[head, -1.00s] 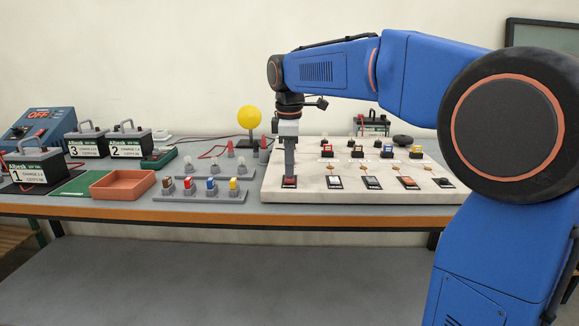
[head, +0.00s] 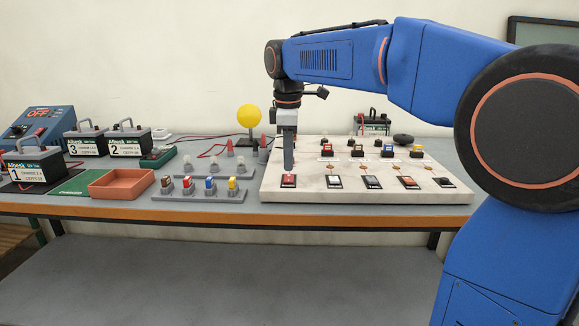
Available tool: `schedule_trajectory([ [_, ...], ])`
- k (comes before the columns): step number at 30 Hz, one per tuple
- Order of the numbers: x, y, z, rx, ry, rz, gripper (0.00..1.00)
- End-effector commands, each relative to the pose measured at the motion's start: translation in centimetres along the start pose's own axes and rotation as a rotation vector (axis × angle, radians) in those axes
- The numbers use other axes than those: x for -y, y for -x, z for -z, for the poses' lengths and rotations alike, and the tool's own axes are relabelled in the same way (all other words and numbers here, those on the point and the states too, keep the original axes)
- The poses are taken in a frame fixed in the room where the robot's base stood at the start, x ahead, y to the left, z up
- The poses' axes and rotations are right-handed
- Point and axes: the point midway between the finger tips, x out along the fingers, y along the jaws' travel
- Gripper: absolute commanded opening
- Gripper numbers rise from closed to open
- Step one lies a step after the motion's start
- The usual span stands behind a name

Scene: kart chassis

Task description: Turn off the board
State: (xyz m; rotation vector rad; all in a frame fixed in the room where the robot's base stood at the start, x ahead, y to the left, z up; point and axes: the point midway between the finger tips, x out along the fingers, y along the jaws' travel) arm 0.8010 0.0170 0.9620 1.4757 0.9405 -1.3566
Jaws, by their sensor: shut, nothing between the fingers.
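The board (head: 310,195) is a pale slab on the right part of the bench. A row of rocker switches runs along its front: a red switch (head: 289,181) at the left end, then a white one (head: 334,182), a grey one (head: 372,183), an orange-red one (head: 407,183) and a dark one (head: 444,183). My gripper (head: 289,168) points straight down just above and behind the red switch. It is shut and empty. Whether its tips touch the switch is hard to tell. The red switch's face is now mostly visible.
Coloured blocks (head: 388,151) and small bulbs stand at the back of the board. Left of it are a grey holder with coloured fuses (head: 210,187), an orange tray (head: 122,184), several batteries (head: 36,169), a blue box reading OFF (head: 35,124) and a yellow ball on a stand (head: 249,117).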

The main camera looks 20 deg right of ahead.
Motion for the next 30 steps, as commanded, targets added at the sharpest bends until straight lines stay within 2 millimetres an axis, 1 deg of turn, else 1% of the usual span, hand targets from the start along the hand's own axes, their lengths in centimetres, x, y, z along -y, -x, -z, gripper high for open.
schedule_trajectory([
  [1, 0.2, 1.1, 0.2, -0.002, 0.001, -0.003, 0.0],
  [6, 0.2, 4.5, 0.2, -0.002, 0.0, -0.003, 0.0],
  [12, 0.2, 8.2, 0.2, -0.001, 0.0, -0.001, 0.0],
  [15, 0.2, 9.6, 0.2, -0.001, 0.0, -0.001, 0.0],
  [21, 0.3, 11.1, 0.1, 0.0, 0.0, 0.0, 0.0],
  [30, 0.3, 11.3, 0.1, 0.0, 0.0, 0.0, 0.0],
])
